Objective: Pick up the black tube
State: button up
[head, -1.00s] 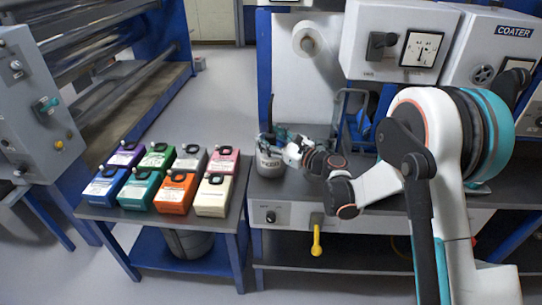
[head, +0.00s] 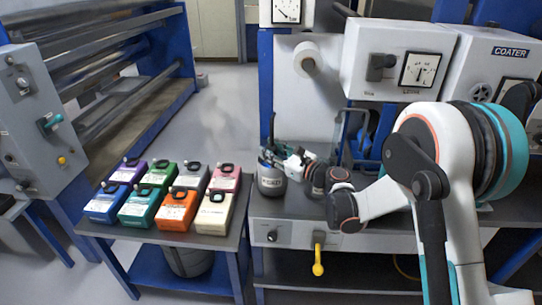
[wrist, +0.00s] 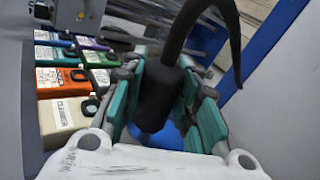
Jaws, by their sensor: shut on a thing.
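The black tube (wrist: 160,92) is between the fingers of my gripper in the wrist view. Its thick body is clasped by the teal pads, and a thin curved part rises above them. In the head view, the tube (head: 271,128) shows as a thin dark upright line above a grey metal can (head: 270,181). My gripper (head: 279,152) is at the can's mouth, shut on the tube. The tube's lower end is hidden in the head view, so I cannot tell whether it is still inside the can. A patch of blue shows below it in the wrist view.
Several coloured boxes stand on a low table (head: 238,236) left of the can; they also show at the wrist view's left, including a cream box (wrist: 62,117). A white roll (head: 307,57) and grey control boxes (head: 398,58) are behind. A yellow handle (head: 318,262) hangs at the bench front.

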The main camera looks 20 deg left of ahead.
notch_tip(320, 180, up, 33)
jog(key=p, duration=1.3)
jog(key=shift+f+p, duration=0.2)
jog(key=shift+p, duration=0.2)
jog(key=shift+d+f, duration=0.1)
